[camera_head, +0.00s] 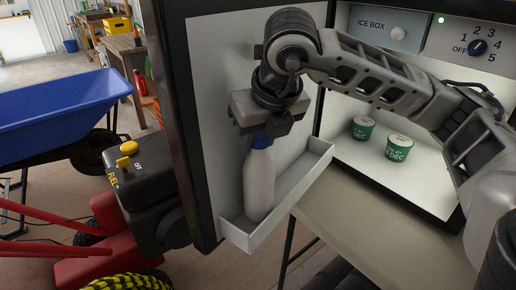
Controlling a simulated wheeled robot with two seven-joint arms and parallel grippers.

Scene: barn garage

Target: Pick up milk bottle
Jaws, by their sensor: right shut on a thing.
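The milk bottle (259,185) is white with a blue cap. It stands in the white shelf (285,212) on the inside of the open fridge door. My right gripper (264,136) points down from above and is shut on the bottle at its blue cap. The bottle is nearly upright, and its lower end is partly hidden by the shelf's front wall. My left gripper is not in view.
The fridge interior with two green and white tubs (398,148) lies behind my right arm. The open door (180,120) stands at the left. A red machine (118,212) and a blue wheelbarrow (60,105) are beyond it.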

